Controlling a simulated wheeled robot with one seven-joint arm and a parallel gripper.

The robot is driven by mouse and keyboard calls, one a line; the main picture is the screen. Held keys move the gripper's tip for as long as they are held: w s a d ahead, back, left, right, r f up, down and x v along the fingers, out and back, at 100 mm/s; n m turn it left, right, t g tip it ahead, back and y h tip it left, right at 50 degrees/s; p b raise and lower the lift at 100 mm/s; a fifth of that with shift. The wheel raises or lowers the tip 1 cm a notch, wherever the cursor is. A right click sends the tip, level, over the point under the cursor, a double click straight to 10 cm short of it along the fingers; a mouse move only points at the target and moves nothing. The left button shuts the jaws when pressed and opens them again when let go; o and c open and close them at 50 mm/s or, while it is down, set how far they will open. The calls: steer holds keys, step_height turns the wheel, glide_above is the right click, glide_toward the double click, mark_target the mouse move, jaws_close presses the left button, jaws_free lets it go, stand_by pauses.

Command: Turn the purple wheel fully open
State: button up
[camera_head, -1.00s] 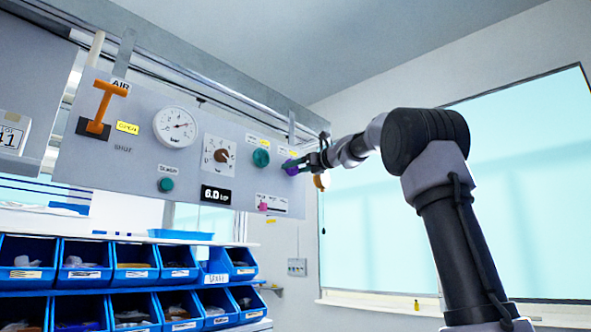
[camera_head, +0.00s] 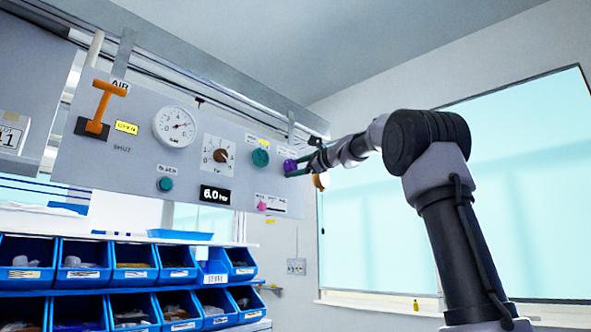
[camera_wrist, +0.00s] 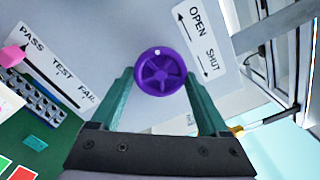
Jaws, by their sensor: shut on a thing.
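The purple wheel (camera_head: 289,166) is on the right part of the grey panel. In the wrist view the purple wheel (camera_wrist: 160,72) shows its spokes, with a small pale dot near the top of its rim. My gripper (camera_head: 301,169) is at the wheel, reaching in from the right. In the wrist view the teal fingers of my gripper (camera_wrist: 160,84) lie on both sides of the wheel, shut on it. A label with OPEN and SHUT arrows (camera_wrist: 201,42) is beside the wheel.
A teal knob (camera_head: 261,158) is just left of the wheel. A pink slider (camera_head: 262,206) is below, on the PASS/TEST/FAIL label (camera_wrist: 52,66). An orange lever (camera_head: 101,107), a gauge (camera_head: 175,127) and a dial (camera_head: 220,156) are farther left. Blue bins (camera_head: 134,275) stand below the panel.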

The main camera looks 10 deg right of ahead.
steer(key=n, duration=0.5)
steer(key=shift+d+r+n, duration=0.1)
steer(key=shift+n, duration=0.2)
steer(key=n, duration=1.1)
steer(key=shift+r+n, duration=0.1)
steer(key=shift+n, duration=0.3)
steer(key=n, duration=0.5)
steer(key=shift+a, duration=0.2)
steer(key=shift+n, duration=0.4)
steer(key=o, duration=1.2)
steer(key=shift+s, duration=0.1)
steer(key=shift+o, duration=0.2)
steer(key=shift+r, duration=0.1)
steer(key=shift+s, duration=0.1)
